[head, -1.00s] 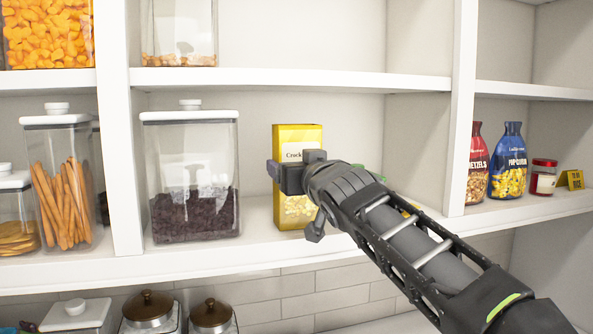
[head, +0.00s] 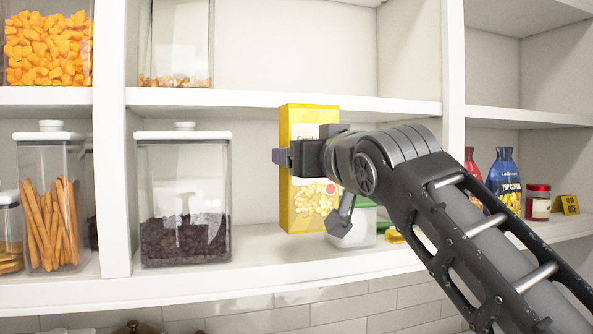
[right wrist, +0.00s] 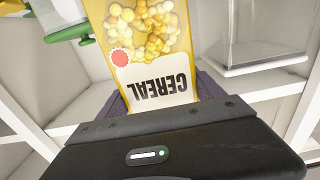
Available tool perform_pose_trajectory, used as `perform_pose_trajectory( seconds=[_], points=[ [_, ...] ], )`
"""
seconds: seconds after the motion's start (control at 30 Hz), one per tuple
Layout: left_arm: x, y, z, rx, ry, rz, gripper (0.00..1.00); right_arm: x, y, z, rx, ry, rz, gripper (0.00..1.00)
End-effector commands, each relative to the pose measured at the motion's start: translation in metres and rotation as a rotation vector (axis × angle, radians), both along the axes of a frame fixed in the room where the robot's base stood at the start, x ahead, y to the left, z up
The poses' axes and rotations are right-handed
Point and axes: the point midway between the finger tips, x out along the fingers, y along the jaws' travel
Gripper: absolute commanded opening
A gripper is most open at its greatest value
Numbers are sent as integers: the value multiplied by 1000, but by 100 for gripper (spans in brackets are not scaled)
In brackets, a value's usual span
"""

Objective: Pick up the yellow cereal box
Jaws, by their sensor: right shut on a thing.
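The yellow cereal box (head: 307,212) is upright in the head view, held above the middle shelf. In the right wrist view the same box (right wrist: 135,58) shows upside down, with its white "CEREAL" label and a picture of yellow cereal balls. My right gripper (head: 300,156) is shut on the box around its middle, with one finger visible at the left edge. It also shows in the right wrist view (right wrist: 155,100), a finger on each side of the box. The gripper and wrist hide part of the box front. My left gripper is not in view.
A clear jar of dark contents (head: 185,238) stands left of the box. A low clear container with a green lid (head: 362,226) is behind my wrist. An upper shelf edge (head: 250,101) and a vertical divider (head: 452,80) frame the bay. Popcorn bag (head: 505,180) stands right.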

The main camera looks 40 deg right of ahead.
Motion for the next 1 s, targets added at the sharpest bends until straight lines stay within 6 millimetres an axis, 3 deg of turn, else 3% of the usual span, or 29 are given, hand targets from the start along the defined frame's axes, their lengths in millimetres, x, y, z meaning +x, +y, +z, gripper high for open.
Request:
perform_pose_trajectory(
  seconds=[0.2, 0.4, 1.0],
  points=[
    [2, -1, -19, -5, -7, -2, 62, -55, 19, -2, -1, -5, 0, 28],
    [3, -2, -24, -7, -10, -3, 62, -84, 29, -1, 0, -2, 0, 28],
    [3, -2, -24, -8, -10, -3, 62, -92, 32, 1, 1, -1, 0, 28]
  ],
)
